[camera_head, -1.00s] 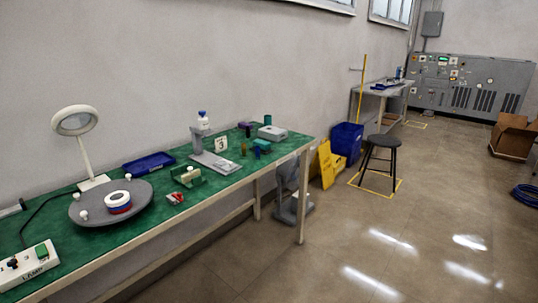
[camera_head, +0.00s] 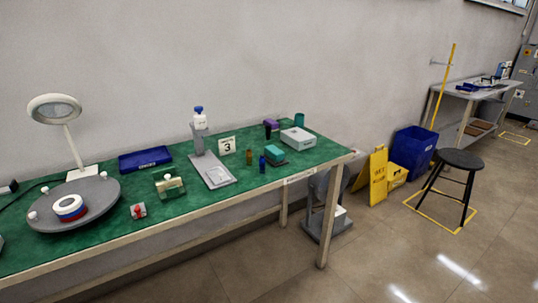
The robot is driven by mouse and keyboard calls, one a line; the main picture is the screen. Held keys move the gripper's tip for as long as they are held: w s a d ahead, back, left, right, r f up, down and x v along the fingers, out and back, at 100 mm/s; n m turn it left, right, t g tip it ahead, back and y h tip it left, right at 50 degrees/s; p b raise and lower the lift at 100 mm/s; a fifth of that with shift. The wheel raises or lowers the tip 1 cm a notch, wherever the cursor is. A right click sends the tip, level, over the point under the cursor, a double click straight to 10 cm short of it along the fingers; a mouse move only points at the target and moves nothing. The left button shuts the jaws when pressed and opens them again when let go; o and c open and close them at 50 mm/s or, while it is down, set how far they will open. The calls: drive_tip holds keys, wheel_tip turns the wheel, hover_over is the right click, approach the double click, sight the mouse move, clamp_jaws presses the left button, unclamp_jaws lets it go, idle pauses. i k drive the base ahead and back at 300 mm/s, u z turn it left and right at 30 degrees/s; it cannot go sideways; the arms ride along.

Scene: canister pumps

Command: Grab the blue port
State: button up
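A small upright dark-blue piece (camera_head: 262,164), the likeliest match for the blue port, stands near the front edge of the green workbench (camera_head: 215,192). It is too small to tell its exact shape. A brown piece (camera_head: 249,157) of similar size stands just left of it, and a teal box (camera_head: 275,154) lies close on its right. My gripper is not in view.
A press-like stand (camera_head: 198,140) with a blue-capped bottle and a white box (camera_head: 298,138) are on the bench. A round grey tray (camera_head: 95,212) and lamp (camera_head: 55,108) are at left. A yellow sign (camera_head: 377,175) and black stool (camera_head: 460,160) stand right, with open floor in front.

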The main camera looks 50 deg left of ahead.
sight(261, 159)
drive_tip(key=u, duration=0.35)
drive_tip(key=i, duration=1.45)
drive_tip(key=u, duration=1.5)
drive_tip(key=i, duration=0.9)
drive_tip(key=u, duration=1.1)
drive_tip(key=i, duration=0.3)
drive_tip(key=u, duration=0.3)
